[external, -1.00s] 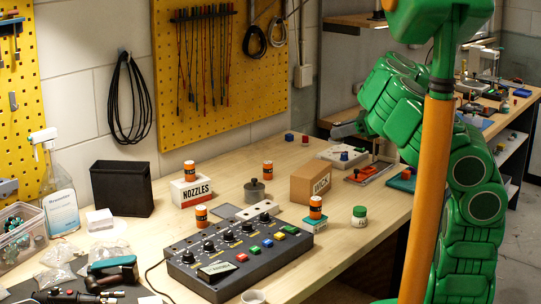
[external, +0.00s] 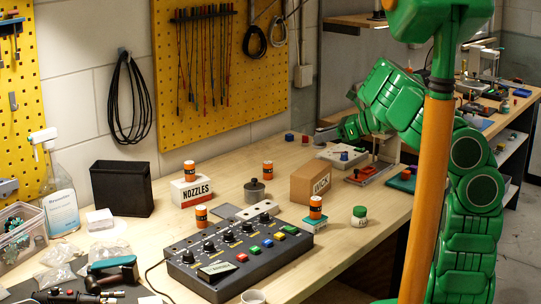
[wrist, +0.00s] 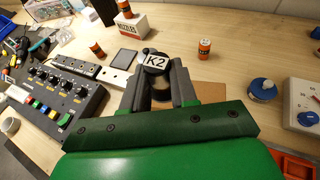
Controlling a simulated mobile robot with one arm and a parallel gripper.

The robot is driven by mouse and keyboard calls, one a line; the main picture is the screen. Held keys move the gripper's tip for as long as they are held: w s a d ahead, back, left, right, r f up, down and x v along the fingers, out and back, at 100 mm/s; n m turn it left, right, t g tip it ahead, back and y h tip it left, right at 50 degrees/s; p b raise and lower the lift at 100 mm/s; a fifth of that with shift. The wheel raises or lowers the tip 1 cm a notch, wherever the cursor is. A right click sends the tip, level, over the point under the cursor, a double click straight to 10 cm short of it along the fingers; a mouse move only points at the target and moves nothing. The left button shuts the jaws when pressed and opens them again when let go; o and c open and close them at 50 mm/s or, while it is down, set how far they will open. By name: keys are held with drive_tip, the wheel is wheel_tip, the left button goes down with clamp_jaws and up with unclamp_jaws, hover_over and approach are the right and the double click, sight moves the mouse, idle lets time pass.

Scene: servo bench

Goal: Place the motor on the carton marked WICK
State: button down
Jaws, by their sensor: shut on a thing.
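My gripper (external: 325,135) is raised over the far right of the bench, its grey fingers pointing left. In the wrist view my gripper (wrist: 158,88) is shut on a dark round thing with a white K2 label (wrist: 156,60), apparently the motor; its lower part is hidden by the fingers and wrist. I cannot make it out in the external view. The brown carton marked WICK (external: 311,184) stands on the bench, in front of and below my gripper. A brown part of it (wrist: 212,93) shows right of the fingers in the wrist view; its top looks clear.
An orange cylinder stands on the NOZZLES carton (external: 188,192); others stand nearby, one on a teal box (external: 314,224). A grey pot (external: 254,191) stands left of the WICK carton. A black control box (external: 236,257) lies in front, a green-lidded jar (external: 360,216) at right.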

hover_over(316, 169)
drive_tip(key=shift+w+f, duration=0.1)
drive_tip(key=shift+f, duration=4)
drive_tip(key=shift+f, duration=0.1)
drive_tip(key=c, duration=0.9)
unclamp_jaws()
drive_tip(key=v, duration=1.2)
drive_tip(key=shift+o, duration=0.4)
